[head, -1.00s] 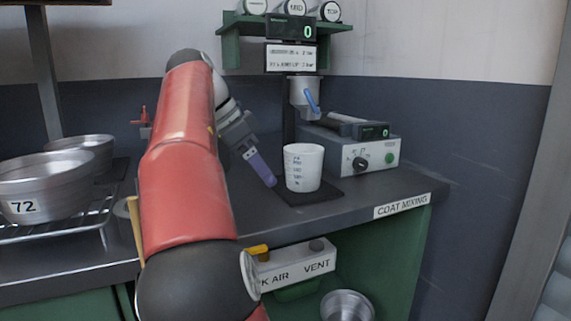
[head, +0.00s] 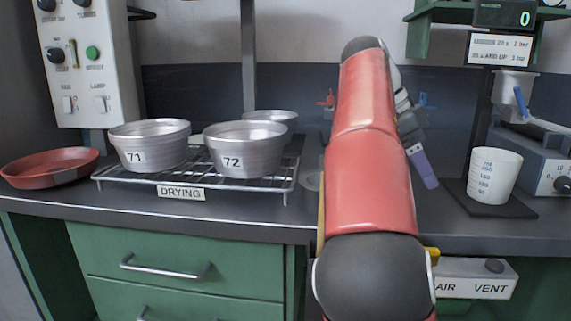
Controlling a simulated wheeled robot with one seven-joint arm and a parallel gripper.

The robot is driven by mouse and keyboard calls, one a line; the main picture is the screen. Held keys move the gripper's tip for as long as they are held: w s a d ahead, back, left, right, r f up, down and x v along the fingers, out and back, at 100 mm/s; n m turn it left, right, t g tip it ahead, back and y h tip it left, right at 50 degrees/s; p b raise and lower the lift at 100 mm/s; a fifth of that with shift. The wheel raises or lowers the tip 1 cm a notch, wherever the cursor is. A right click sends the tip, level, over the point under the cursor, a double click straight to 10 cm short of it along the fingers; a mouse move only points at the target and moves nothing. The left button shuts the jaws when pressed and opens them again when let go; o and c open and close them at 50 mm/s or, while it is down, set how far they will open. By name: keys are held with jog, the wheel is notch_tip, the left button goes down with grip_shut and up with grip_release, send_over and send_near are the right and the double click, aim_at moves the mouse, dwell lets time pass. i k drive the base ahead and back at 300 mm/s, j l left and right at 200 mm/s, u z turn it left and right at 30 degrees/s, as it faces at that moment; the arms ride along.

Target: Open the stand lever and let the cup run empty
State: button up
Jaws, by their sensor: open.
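The stand at the right holds a pale grey metal cup (head: 510,84), with a blue lever (head: 520,101) slanting across its front. A white beaker (head: 496,176) with volume marks stands upright below it on a dark mat (head: 519,208). The inside of the stand cup and the level in the beaker cannot be told. My gripper (head: 430,183) points down, left of the beaker and apart from it, well below and left of the lever. Its purple finger shows, with nothing seen held; the other finger is not clearly seen. My red arm hides the counter behind it.
Metal pans marked 71 (head: 150,150) and 72 (head: 242,155) sit on a drying rack (head: 199,181) at left. A red dish (head: 50,168) lies beyond it. A display (head: 504,14) above the stand reads 0. A grey control box (head: 541,166) stands right of the beaker, cut by the frame edge.

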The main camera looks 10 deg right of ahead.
aim_at(523, 115)
jog(key=k, duration=1)
